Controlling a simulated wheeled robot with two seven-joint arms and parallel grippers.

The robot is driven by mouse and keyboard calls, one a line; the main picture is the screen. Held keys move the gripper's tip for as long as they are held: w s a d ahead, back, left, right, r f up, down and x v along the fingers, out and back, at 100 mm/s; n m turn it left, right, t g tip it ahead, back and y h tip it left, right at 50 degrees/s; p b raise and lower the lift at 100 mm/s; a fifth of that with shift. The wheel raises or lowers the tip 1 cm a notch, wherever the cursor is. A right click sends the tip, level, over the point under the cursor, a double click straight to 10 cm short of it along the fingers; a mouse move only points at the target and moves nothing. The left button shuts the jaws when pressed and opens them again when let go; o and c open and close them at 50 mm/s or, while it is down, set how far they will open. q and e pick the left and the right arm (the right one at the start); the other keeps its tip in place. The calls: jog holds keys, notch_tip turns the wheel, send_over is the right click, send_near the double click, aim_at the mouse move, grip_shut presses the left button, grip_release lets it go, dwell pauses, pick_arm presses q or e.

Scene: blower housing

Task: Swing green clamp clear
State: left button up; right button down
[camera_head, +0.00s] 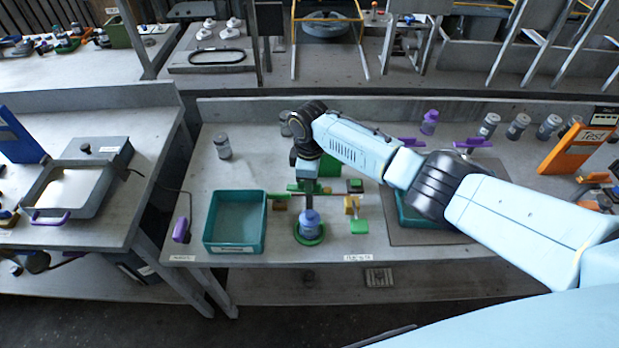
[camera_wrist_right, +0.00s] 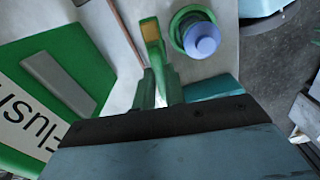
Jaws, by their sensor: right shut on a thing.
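The green clamp (camera_wrist_right: 150,38) shows in the right wrist view as a green arm with an orange-tan patch near its far end. My right gripper (camera_wrist_right: 158,90) is shut on it. In the head view the right gripper (camera_head: 306,199) points down beside the green clamp (camera_head: 294,187), and my wrist hides part of it. A blue-purple capped part (camera_head: 310,221) stands in a green ring (camera_head: 312,240) just in front of the gripper. It also shows in the wrist view (camera_wrist_right: 202,40), apart from the clamp. My left gripper is not in view.
A teal bin (camera_head: 236,193) stands to the left of the clamp. A green block (camera_head: 327,168) is behind it, lettered in the wrist view. Other green and tan clamps (camera_head: 358,227) lie to the right. My right arm covers part of another teal tray (camera_head: 412,222).

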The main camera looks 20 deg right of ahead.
jog(key=shift+n, duration=0.5)
jog(key=c, duration=1.5)
grip_release()
jog(key=shift+o, duration=0.2)
notch_tip(320, 180, up, 14)
jog(key=shift+f+p, duration=0.25)
jog(key=shift+p, duration=0.1)
jog(key=shift+f, duration=0.1)
